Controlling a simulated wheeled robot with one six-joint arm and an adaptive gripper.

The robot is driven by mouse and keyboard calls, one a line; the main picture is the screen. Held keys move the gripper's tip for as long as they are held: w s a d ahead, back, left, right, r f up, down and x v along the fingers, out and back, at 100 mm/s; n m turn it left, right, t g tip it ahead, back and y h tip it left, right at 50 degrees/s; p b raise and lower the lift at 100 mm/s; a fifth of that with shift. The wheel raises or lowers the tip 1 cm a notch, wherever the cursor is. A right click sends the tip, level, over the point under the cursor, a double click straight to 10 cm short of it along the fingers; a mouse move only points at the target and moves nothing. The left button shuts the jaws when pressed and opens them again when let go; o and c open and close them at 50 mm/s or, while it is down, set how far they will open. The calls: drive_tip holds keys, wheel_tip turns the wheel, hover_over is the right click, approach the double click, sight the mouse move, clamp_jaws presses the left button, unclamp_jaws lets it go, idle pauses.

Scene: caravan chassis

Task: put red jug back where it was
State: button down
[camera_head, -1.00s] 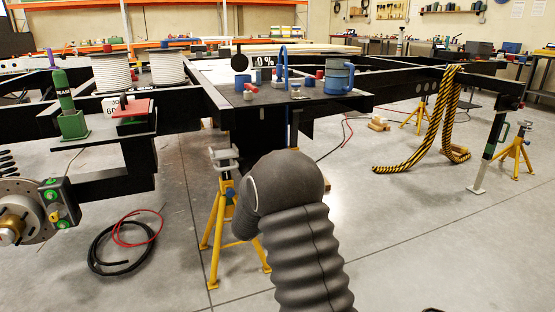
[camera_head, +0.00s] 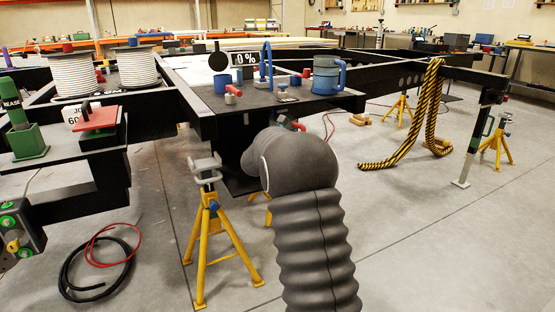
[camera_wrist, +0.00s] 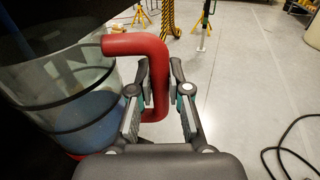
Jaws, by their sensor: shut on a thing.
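The red jug (camera_wrist: 65,85) fills the left of the wrist view. It has a clear body with dark bands, something blue low inside, and a thick red handle. My gripper (camera_wrist: 160,92) is shut on the upright part of that handle. In the head view my arm hides the gripper and most of the jug. A small red part (camera_head: 299,126) shows beside my arm, below the plate's front edge; it may be the handle. A blue jug (camera_head: 325,76) stands on the dark plate (camera_head: 222,103) of the chassis.
A yellow stand (camera_head: 211,235) is left of my arm. Cables (camera_head: 98,262) lie on the floor. A striped strap (camera_head: 430,110) hangs at right. Open floor lies right of my arm.

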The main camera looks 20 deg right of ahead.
drive_tip(key=w+a+f, duration=0.1)
drive_tip(key=w, duration=0.1)
drive_tip(key=w+a+f, duration=0.1)
drive_tip(key=w+f, duration=0.1)
drive_tip(key=w, duration=0.1)
drive_tip(key=w+a+f, duration=0.1)
drive_tip(key=w+f, duration=0.1)
drive_tip(key=shift+w+a, duration=0.15)
drive_tip(key=shift+a, duration=0.2)
drive_tip(key=shift+f+b, duration=0.45)
drive_tip(key=shift+f, duration=1.5)
drive_tip(key=shift+f, duration=0.15)
drive_tip(key=c, duration=1.1)
unclamp_jaws()
